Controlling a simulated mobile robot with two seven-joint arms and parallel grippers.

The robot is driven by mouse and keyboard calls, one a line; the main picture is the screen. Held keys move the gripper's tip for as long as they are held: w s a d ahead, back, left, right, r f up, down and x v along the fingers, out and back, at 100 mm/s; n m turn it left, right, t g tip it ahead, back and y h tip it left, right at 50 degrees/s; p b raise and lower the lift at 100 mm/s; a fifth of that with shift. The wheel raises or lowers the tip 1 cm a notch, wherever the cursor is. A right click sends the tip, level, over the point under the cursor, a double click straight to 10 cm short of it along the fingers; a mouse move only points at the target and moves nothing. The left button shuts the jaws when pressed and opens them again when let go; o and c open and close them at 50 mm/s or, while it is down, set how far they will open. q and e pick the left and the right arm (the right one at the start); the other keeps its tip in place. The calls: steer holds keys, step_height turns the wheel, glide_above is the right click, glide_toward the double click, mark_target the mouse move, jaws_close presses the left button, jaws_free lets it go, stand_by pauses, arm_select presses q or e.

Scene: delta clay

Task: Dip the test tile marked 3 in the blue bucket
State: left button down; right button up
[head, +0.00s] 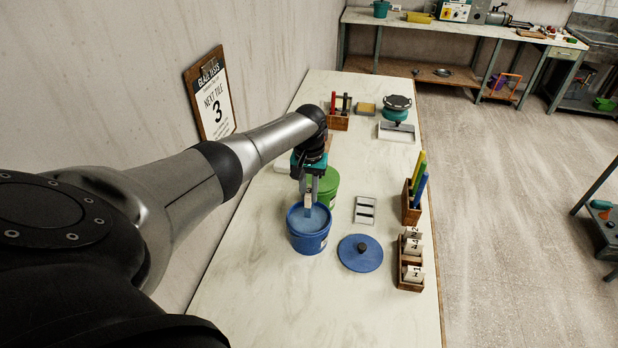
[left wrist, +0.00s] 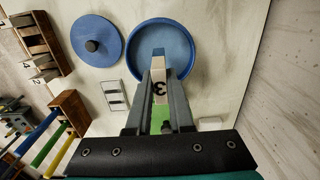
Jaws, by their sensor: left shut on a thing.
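The blue bucket (head: 310,243) stands open on the long table; its round opening also shows in the left wrist view (left wrist: 190,47). My left gripper (head: 308,190) is above the bucket, pointing down. In the head view the tile (head: 307,201) hangs at the bucket's opening. I cannot tell whether its lower end touches the blue glaze. My right gripper is not in view.
A blue lid (head: 360,253) lies right of the bucket. A green bucket (head: 328,186) stands close behind it. A wooden rack (head: 410,272) holds other numbered tiles at the right edge. A clipboard (head: 211,97) on the wall reads "NEXT TILE 3". The table front is clear.

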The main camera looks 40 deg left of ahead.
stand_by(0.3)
arm_select(q)
steer(key=shift+r+p, duration=0.85)
steer(key=shift+p, duration=0.1)
steer(key=shift+r+p, duration=0.5)
steer(key=shift+r, duration=0.25)
steer(key=shift+f, duration=0.1)
